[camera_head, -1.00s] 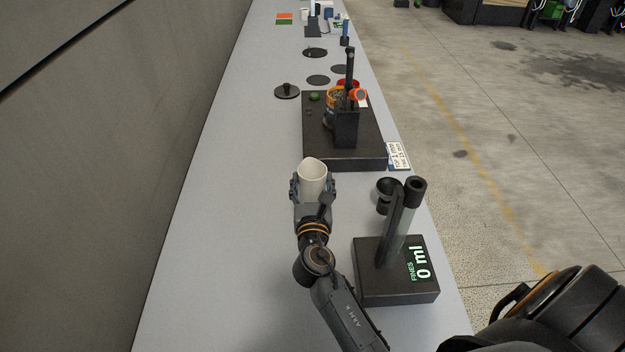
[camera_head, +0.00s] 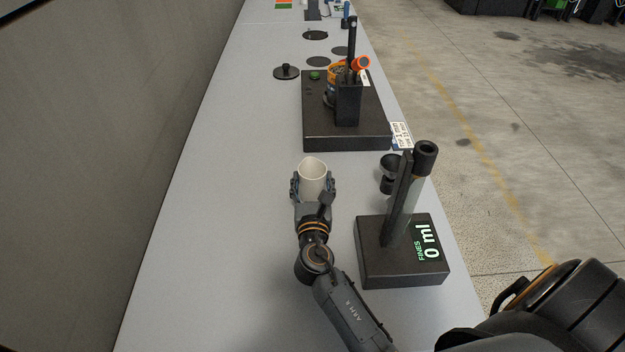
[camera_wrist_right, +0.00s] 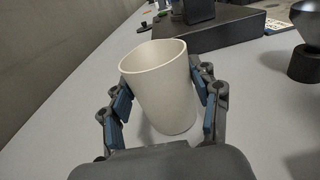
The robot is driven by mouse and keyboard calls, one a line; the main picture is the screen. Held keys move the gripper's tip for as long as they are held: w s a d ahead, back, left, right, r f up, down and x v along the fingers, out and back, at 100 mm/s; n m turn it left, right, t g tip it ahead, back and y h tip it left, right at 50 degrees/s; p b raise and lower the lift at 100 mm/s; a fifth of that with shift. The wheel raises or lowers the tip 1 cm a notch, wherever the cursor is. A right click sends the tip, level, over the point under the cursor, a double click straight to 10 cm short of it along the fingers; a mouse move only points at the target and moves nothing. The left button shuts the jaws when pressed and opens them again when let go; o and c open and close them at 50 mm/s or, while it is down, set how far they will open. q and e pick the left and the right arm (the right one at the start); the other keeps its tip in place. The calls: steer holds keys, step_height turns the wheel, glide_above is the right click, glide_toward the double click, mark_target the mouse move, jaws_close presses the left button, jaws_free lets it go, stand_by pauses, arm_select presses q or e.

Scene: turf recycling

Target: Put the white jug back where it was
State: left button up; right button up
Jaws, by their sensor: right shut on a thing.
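The white jug (camera_head: 312,172) is held upright or nearly so over the pale table in the head view. It also shows in the right wrist view (camera_wrist_right: 163,88), between the blue finger pads. My right gripper (camera_head: 312,188) is shut on the jug from its near side, one finger on each side. It also fills the lower part of the wrist view (camera_wrist_right: 165,100). I cannot tell whether the jug's base touches the table. My left gripper is not in view.
A black stand with a clear tube and a "0 ml" display (camera_head: 400,250) is to the right of my right arm. A black funnel-like cup (camera_head: 390,175) stands behind it. A dark machine block (camera_head: 345,135) is ahead. The table's left side is clear.

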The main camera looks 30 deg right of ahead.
steer(key=shift+f, duration=0.3)
stand_by(0.4)
steer(key=o, duration=1.3)
steer(key=shift+o, duration=0.2)
steer(key=shift+o, duration=1.3)
steer(key=shift+s, duration=0.1)
steer(key=v, duration=1.2)
